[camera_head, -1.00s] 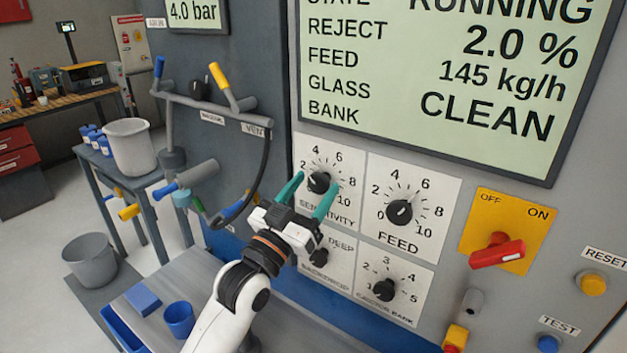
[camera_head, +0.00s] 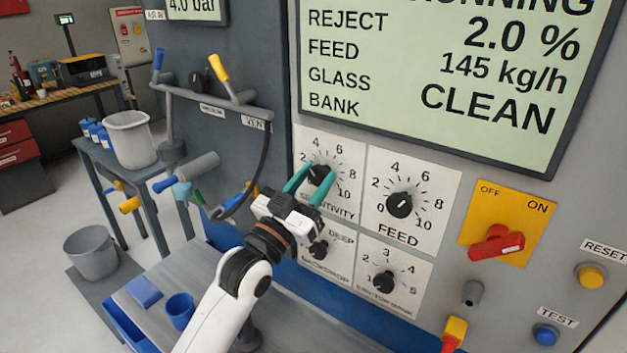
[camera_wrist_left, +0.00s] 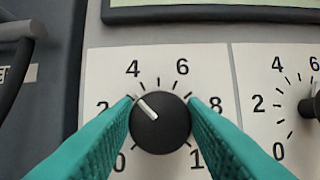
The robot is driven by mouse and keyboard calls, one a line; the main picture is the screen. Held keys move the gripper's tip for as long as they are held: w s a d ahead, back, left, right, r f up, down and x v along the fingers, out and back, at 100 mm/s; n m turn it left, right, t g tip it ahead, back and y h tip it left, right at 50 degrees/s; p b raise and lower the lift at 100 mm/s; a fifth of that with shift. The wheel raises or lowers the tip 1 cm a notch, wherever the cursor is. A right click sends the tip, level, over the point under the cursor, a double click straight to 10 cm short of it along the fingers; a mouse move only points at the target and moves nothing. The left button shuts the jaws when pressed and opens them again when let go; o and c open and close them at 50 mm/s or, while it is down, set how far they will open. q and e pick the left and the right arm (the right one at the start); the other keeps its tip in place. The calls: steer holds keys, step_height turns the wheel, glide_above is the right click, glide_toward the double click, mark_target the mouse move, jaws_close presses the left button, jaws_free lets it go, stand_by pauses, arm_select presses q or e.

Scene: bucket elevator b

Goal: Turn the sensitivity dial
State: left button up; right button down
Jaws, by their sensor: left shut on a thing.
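The sensitivity dial (camera_head: 318,174) is a round black knob on a white numbered plate at the left of the panel. In the left wrist view the same dial (camera_wrist_left: 160,122) has its white pointer line toward the upper left, between 2 and 4, nearer 4. My left gripper (camera_head: 308,178) has teal fingers, one on each side of the knob. It is shut on the knob, and the fingers hide the knob's left and right edges. My right gripper is in neither view.
The feed dial (camera_head: 399,204) is close on the right. The backdrop knob (camera_head: 318,249) and ejector bank knob (camera_head: 383,281) are below. A red switch (camera_head: 497,243) is farther right. The display (camera_head: 440,70) is above. A blue cup (camera_head: 180,310) stands on the ledge at lower left.

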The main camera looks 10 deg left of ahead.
arm_select(q)
steer(key=m+h, duration=0.1)
steer(key=m, duration=0.1)
steer(key=m+g+h, duration=0.1)
steer(key=m, duration=0.2)
steer(key=shift+g, duration=0.3)
steer(key=shift+m+g+h+p, duration=0.25)
steer(key=shift+m+g+h, duration=0.2)
steer(key=shift+m, duration=0.8)
steer(key=shift+m+g+h+p, duration=0.2)
steer(key=shift+m+g+h, duration=0.25)
steer(key=shift+m, duration=0.8)
steer(key=o, duration=1)
